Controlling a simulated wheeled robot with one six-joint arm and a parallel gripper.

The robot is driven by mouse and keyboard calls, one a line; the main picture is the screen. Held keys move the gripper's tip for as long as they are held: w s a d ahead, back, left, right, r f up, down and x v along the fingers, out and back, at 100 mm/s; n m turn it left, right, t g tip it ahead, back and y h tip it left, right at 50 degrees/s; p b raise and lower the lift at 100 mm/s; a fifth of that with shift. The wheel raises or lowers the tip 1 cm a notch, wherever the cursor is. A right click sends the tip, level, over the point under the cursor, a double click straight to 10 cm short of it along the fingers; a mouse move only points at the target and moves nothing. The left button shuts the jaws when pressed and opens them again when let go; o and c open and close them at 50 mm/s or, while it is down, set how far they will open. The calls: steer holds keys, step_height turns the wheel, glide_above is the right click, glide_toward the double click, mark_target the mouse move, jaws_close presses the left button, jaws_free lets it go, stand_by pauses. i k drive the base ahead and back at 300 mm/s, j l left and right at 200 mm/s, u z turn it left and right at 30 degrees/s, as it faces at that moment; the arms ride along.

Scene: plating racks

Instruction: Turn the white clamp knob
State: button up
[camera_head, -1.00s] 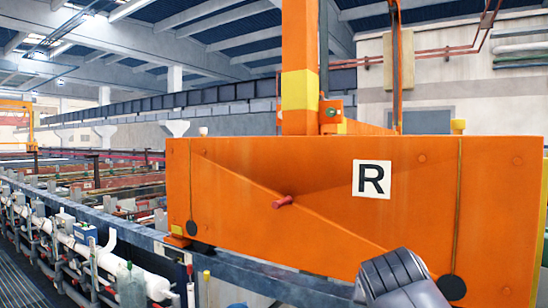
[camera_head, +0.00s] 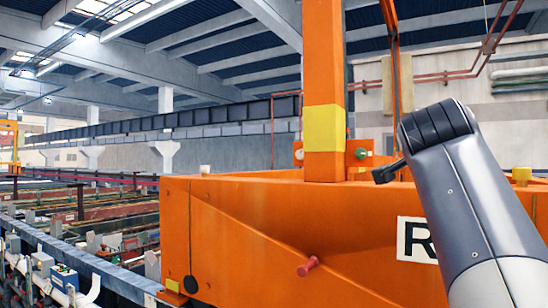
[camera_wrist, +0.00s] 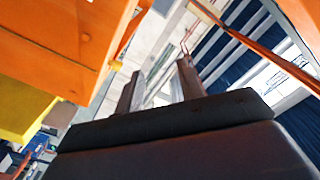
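A small white knob (camera_head: 204,169) stands on the top left edge of the orange housing (camera_head: 245,240) in the head view. I take it for the white clamp knob. My gripper (camera_head: 385,173) is at the right of the head view, in front of the housing's upper part and well to the right of the white knob. In the wrist view my gripper (camera_wrist: 158,82) shows two fingers spread apart with nothing between them. The white knob cannot be made out in the wrist view.
A red peg (camera_head: 308,266) sticks out of the housing's front. A yellow knob (camera_head: 521,175) stands at its top right. An orange post (camera_head: 323,80) with a yellow band rises behind the housing's front. Tanks and pipes line the left. Open air lies above the housing's left part.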

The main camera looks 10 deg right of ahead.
mark_target(299, 154)
steer(key=i+j, duration=0.35)
steer(key=i, duration=0.2)
steer(key=i+j+z, duration=0.1)
steer(key=i+j, duration=0.2)
steer(key=i, duration=0.2)
steer(key=i+j, duration=0.4)
steer(key=i, duration=0.15)
steer(key=i+l, duration=0.2)
steer(key=l, duration=0.1)
